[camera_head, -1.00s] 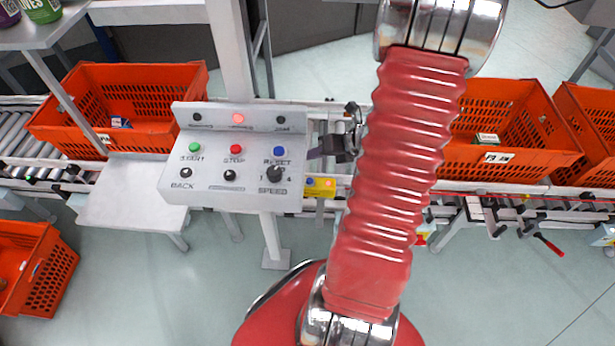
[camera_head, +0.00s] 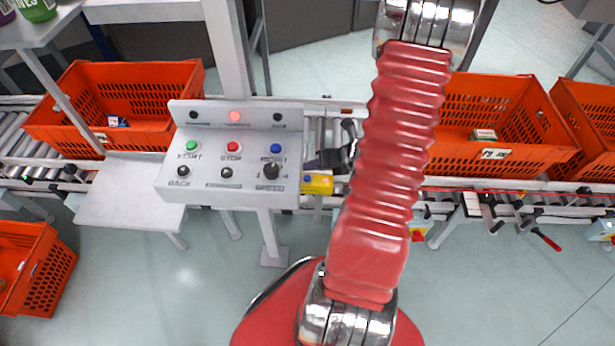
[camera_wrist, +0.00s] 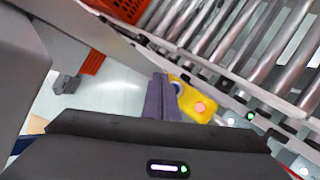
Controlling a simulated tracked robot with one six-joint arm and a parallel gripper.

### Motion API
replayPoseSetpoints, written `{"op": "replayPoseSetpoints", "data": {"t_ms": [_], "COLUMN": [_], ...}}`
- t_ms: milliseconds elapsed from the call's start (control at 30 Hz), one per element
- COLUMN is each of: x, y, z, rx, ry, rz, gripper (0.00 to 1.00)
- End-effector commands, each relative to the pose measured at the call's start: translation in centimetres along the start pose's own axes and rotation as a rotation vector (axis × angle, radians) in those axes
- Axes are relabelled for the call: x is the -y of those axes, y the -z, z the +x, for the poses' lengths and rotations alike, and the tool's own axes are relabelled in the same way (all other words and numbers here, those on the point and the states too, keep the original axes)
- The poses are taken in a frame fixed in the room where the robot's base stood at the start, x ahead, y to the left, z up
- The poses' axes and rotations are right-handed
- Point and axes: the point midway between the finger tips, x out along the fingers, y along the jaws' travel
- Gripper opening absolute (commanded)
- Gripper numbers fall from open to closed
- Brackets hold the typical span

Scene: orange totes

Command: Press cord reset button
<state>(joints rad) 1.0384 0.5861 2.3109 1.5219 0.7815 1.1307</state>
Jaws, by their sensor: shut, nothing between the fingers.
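A small yellow box (camera_head: 321,186) is mounted at the conveyor's near edge, just right of the control panel. It carries a blue button (camera_wrist: 176,88) and a lit reddish lamp (camera_wrist: 199,107), both clear in the wrist view. My gripper (camera_head: 314,163) is just above the box in the head view, its fingers pointing left. In the wrist view my gripper (camera_wrist: 160,78) has its purple fingers together and empty, with the tips just left of the blue button. I cannot tell whether they touch it. Part of the box's side is hidden by the fingers.
The grey control panel (camera_head: 228,196) stands close left of my gripper, with green, red and blue buttons, knobs and a lit red lamp. Orange totes (camera_head: 130,78) sit on the roller conveyor left and right. A grey shelf (camera_head: 132,190) juts out at left.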

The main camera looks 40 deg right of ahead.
Motion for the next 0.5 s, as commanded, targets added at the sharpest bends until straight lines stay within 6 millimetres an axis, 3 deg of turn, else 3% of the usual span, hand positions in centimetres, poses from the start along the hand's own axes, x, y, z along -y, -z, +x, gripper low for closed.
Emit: {"op": "replayPoseSetpoints", "data": {"t_ms": [200,500], "x": [1.0,1.3], "y": [0.9,1.2], "z": [1.3,1.6], "rx": [0.0,0.001], "ry": [0.0,0.001], "rz": [0.001,-0.001], "gripper": [0.0,0.0]}}
